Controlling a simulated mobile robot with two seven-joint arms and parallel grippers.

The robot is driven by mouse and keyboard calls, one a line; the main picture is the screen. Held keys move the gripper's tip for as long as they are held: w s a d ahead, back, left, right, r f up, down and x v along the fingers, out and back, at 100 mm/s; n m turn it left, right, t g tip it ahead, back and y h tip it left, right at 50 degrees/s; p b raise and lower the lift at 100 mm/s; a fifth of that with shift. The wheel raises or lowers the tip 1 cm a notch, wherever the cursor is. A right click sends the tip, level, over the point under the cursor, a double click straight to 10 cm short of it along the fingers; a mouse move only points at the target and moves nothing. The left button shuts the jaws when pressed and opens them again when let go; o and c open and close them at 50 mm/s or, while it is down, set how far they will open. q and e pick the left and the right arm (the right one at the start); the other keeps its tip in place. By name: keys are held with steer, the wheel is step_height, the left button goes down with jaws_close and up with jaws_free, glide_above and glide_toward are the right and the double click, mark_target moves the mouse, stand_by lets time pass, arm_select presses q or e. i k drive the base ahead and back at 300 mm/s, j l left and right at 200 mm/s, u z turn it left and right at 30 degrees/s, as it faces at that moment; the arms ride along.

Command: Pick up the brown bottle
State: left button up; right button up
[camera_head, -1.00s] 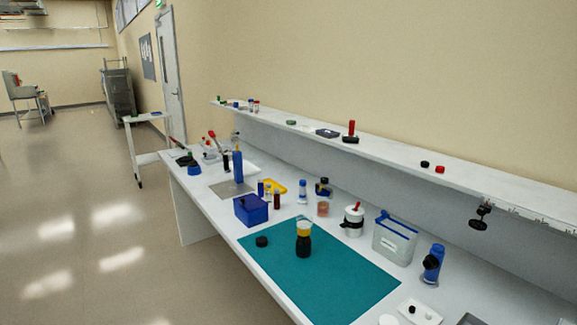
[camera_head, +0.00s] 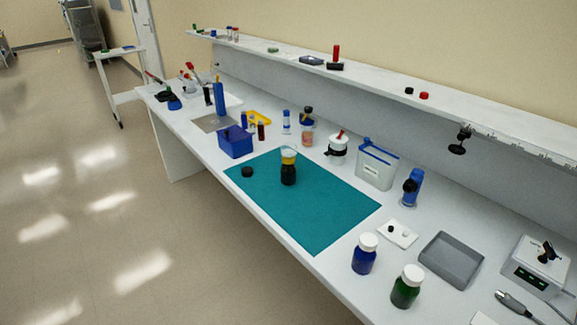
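No plainly brown bottle stands out. A dark, near-black bottle (camera_head: 288,174) with a yellow band and a pale, clear-looking top stands upright on the teal mat (camera_head: 325,205); I cannot tell if its glass is brown. A small black cap-like disc (camera_head: 247,172) lies on the mat to its left. Behind the mat, a brownish-pink jar (camera_head: 307,131) stands close to a dark-capped item, partly overlapping it in view. Neither of my grippers is in view.
A blue box (camera_head: 236,143) stands left of the mat. A white pot (camera_head: 337,148) and a grey bin (camera_head: 375,168) stand behind it. A blue bottle (camera_head: 364,255), a green bottle (camera_head: 406,287) and a grey tray (camera_head: 451,261) are to the right. A shelf (camera_head: 380,80) runs above the bench.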

mark_target(287, 172)
steer(key=i+j+u, duration=0.2)
steer(key=i+j, duration=0.25)
steer(key=j, duration=0.25)
steer(key=i+j+u, duration=0.25)
steer(key=i+j, duration=0.3)
